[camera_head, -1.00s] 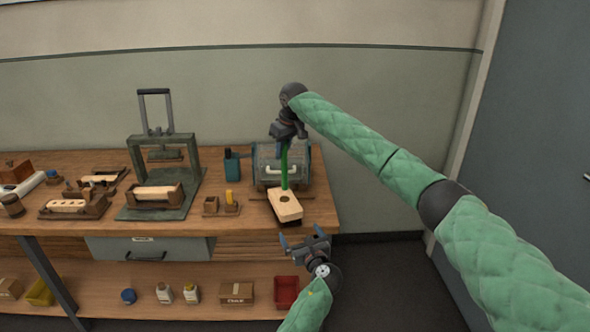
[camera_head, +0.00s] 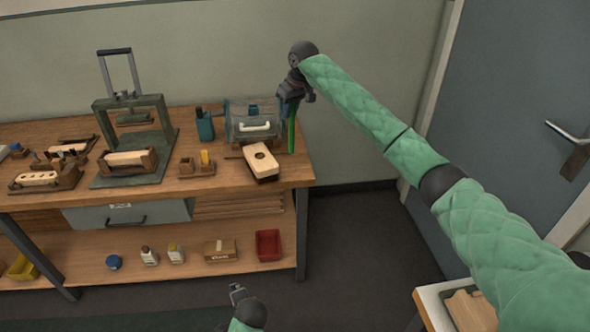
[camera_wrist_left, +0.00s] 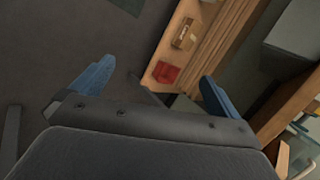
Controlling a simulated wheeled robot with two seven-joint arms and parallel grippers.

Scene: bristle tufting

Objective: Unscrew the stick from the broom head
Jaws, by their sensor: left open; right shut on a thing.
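The broom head (camera_head: 262,158), a pale wooden block with a dark round hole, rests at the right end of the workbench (camera_head: 225,182) on a dark base. My right gripper (camera_head: 290,98) is shut on the green stick (camera_head: 292,136) near its top. The stick hangs about upright to the right of the broom head, apart from it. My left gripper (camera_head: 238,289) is low in front of the bench, with empty air between its fingers. Its blue, spread fingers also show in the left wrist view (camera_wrist_left: 152,85).
A green press (camera_head: 132,140) and small wooden trays are further left. A red bin (camera_head: 268,245) sits on the lower shelf. A small table (camera_head: 432,300) is at bottom right. Open floor lies between.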

